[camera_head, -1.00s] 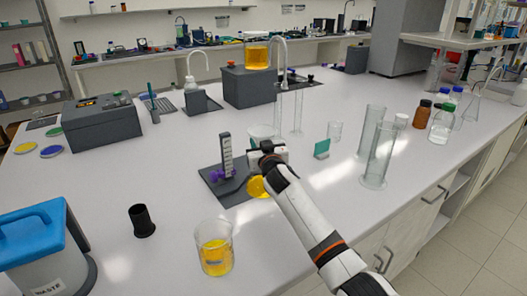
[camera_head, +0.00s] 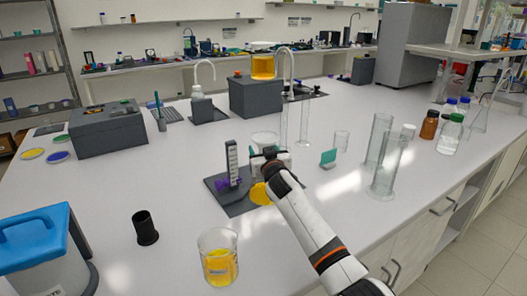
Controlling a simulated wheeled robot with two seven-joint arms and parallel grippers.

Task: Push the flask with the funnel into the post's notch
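The grey post (camera_head: 232,162) with a white scale stands upright on a dark base plate (camera_head: 240,209); a purple part sits low on it. The flask (camera_head: 260,194) shows as yellow liquid low at the plate's right side, just right of the post. The pale funnel (camera_head: 264,137) shows above it. My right gripper (camera_head: 268,156) is at the height of the flask's neck, and it and my arm hide most of the flask. Its fingers are too hidden to tell whether they grip. I cannot tell whether the flask touches the notch. My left gripper is out of view.
A beaker of yellow liquid (camera_head: 219,265) and a black cup (camera_head: 145,228) stand in front. A teal block (camera_head: 328,158), a small beaker (camera_head: 341,141) and tall cylinders (camera_head: 386,165) stand to the right. The blue-lidded waste bin (camera_head: 40,250) is at front left. The bench left of the plate is clear.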

